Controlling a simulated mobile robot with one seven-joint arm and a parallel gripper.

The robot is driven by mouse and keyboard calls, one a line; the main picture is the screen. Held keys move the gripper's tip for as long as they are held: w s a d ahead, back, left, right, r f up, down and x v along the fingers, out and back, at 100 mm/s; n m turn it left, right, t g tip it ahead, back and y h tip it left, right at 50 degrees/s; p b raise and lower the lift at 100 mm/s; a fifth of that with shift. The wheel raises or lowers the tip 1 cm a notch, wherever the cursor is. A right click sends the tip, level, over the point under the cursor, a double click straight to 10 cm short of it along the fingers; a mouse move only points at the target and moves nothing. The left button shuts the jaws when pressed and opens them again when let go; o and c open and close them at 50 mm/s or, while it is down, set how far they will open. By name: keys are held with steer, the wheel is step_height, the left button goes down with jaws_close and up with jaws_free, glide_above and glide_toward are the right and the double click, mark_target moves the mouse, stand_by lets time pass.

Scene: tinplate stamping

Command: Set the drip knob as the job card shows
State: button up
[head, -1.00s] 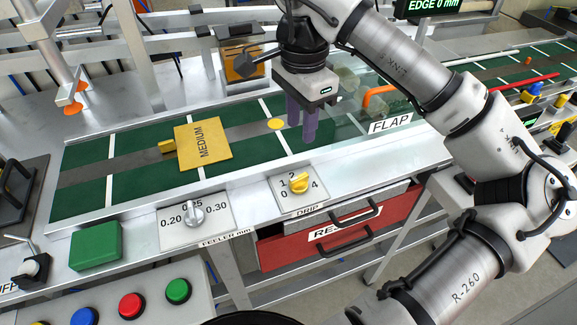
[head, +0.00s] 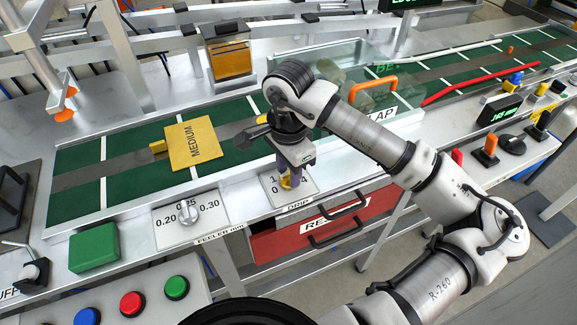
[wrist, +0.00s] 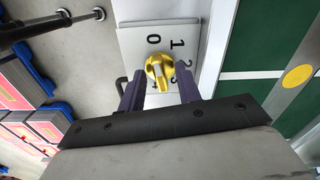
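The yellow drip knob (head: 286,183) sits on a white dial plate (head: 270,190) marked DRIP, on the bench front. My gripper (head: 290,178) is over the dial. In the wrist view its purple fingers (wrist: 160,80) are apart, one either side of the knob, with gaps between.
A feeler dial (head: 188,213) stands left of the drip dial. A green block (head: 95,248) and several push buttons are further left. A clear FLAP cover with an orange handle (head: 373,90) is behind my arm. Red drawers (head: 305,236) hang below the bench edge.

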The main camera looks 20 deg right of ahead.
jaws_close()
